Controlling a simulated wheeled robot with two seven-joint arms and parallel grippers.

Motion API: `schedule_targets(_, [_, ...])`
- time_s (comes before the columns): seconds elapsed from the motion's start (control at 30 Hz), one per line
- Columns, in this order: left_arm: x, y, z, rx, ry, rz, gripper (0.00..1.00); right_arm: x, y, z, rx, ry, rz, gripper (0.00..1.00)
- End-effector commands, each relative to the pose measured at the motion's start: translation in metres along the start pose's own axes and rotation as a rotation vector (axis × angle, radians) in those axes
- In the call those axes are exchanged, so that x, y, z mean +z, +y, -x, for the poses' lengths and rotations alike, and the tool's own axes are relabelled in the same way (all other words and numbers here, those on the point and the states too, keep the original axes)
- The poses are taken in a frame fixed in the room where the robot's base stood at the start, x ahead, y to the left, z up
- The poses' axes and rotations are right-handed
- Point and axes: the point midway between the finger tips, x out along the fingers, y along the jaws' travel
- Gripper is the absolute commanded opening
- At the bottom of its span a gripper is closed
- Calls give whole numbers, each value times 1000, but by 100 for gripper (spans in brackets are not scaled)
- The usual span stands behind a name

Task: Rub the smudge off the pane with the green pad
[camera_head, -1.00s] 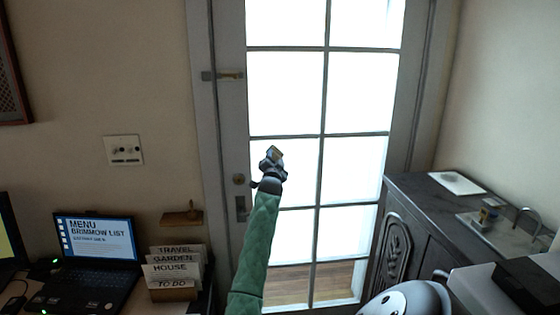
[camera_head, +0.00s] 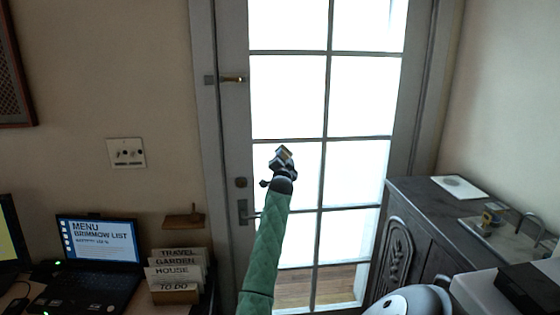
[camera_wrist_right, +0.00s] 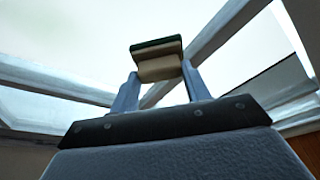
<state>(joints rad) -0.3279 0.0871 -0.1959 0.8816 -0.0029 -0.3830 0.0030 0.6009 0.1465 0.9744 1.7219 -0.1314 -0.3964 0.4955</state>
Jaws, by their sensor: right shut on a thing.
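The glass door's pane (camera_head: 354,172) is bright white in the head view, split by grey bars. The green pad (camera_wrist_right: 157,46) has a dark green face and a tan block behind it. My right gripper (camera_head: 283,160) is shut on the pad's tan block, in front of the lower left panes. In the wrist view the fingers (camera_wrist_right: 158,78) grip it from both sides, with the glass and bars beyond. I cannot tell whether the pad touches the glass. No smudge can be made out against the glare. My left gripper is not in view.
A dark cabinet (camera_head: 412,225) stands right of the door, with a metal-and-wire item and a white sheet on top. At left are a laptop (camera_head: 97,245) and a labelled card holder (camera_head: 176,296).

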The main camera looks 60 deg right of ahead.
Motion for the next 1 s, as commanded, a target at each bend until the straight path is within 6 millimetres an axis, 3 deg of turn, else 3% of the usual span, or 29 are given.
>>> schedule_targets(1.0, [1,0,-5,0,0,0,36,-34,35,-8,1,0,1,28])
